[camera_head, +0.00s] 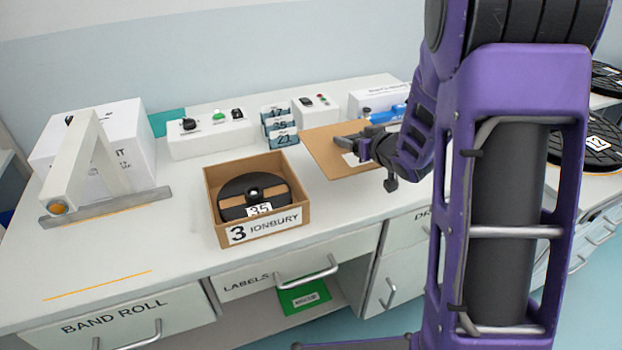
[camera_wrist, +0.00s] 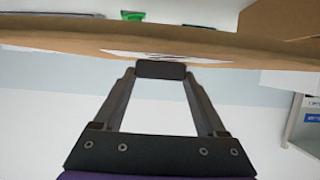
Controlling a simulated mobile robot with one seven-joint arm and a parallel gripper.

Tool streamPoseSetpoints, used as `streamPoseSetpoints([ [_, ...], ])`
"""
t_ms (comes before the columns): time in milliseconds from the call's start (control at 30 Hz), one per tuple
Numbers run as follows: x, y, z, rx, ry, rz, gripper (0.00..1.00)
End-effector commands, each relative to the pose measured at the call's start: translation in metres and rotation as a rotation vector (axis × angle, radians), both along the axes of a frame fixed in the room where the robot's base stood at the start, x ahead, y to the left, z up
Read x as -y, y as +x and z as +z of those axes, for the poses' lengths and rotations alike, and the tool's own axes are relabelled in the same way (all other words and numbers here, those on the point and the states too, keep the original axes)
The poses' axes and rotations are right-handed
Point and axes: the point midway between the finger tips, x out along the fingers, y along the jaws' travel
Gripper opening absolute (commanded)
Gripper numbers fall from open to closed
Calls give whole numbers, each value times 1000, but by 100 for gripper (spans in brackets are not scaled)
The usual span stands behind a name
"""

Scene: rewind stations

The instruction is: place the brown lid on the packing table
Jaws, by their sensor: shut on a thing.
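The brown lid (camera_head: 328,152) is a flat cardboard square with a white label near its right side. My gripper (camera_head: 362,147) is shut on the lid's right edge. In the wrist view the lid (camera_wrist: 230,46) is seen nearly edge-on, and my gripper (camera_wrist: 160,70) has its fingertips together on it. The lid looks roughly level over the packing table (camera_head: 330,210), right of the open box. I cannot tell whether it touches the table top. The open brown box (camera_head: 265,230), marked 3 IONBURY, holds a black reel (camera_head: 240,192) labelled 35.
A white control box (camera_head: 210,135), blue-and-white numbered cards (camera_head: 283,137) and a second switch box (camera_head: 314,107) line the back. A white angled stand (camera_head: 85,160) is at left. Black reels (camera_head: 590,140) lie at far right.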

Motion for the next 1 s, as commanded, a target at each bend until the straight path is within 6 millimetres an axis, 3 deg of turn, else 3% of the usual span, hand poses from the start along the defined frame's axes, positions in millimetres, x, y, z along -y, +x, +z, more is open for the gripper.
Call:
streamPoseSetpoints([
  [233, 0, -1, -47, -5, 0, 1, 19],
  [533, 0, 0, -73, -2, 0, 1, 19],
  [700, 0, 0, -98, -4, 0, 0, 19],
  [1000, 0, 0, -99, 0, 0, 0, 19],
])
